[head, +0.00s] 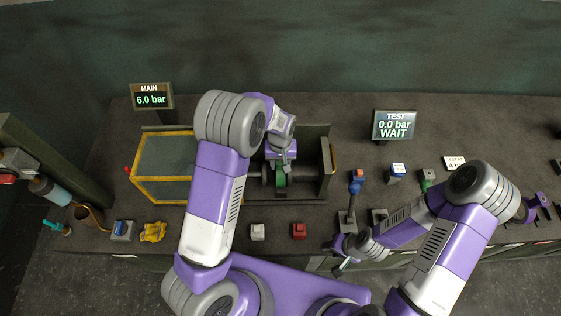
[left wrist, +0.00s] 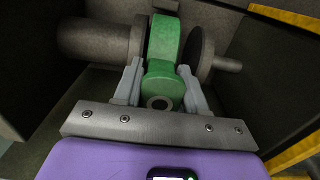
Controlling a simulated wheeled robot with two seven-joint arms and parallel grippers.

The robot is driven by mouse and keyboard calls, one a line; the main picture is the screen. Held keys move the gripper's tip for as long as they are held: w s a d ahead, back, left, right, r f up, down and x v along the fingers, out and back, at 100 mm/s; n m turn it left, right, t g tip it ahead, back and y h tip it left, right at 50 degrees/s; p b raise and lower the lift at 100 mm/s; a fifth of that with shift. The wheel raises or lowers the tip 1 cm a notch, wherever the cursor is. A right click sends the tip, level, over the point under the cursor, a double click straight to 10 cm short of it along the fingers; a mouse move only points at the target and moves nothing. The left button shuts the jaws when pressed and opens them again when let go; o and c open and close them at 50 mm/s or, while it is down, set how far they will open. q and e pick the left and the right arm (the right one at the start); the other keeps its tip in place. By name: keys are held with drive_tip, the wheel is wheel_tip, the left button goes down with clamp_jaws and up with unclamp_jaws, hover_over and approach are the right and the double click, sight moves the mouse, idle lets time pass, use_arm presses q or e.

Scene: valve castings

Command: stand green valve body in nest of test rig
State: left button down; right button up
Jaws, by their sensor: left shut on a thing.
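The green valve body (head: 281,179) is inside the test rig (head: 318,140), between two grey round clamp parts. The nest under the body is hidden. My right gripper (head: 342,262) is low in front of the bench edge, and its jaws are too small to read.
A yellow-framed guard (head: 160,182) stands left of the rig. The test display (head: 395,125) reads 0.0 bar WAIT; the main display (head: 152,97) reads 6.0 bar. White (head: 257,232) and red (head: 299,231) buttons sit in front. A red-and-blue lever (head: 356,182) stands right.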

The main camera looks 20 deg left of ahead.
use_arm(q)
drive_tip(key=shift+f+b, duration=0.35)
drive_tip(key=shift+f, duration=0.05)
drive_tip(key=shift+w, duration=0.2)
idle(0.8)
drive_tip(key=c, duration=0.6)
unclamp_jaws()
drive_tip(key=shift+o, duration=0.2)
drive_tip(key=shift+s+f, duration=0.15)
drive_tip(key=shift+a+r+p, duration=0.1)
drive_tip(key=shift+r+p, duration=0.3)
drive_tip(key=shift+r, duration=0.15)
wheel_tip(320, 180, up, 8)
drive_tip(key=p, duration=0.5)
drive_tip(key=shift+f, duration=0.25)
drive_tip(key=shift+f, duration=0.1)
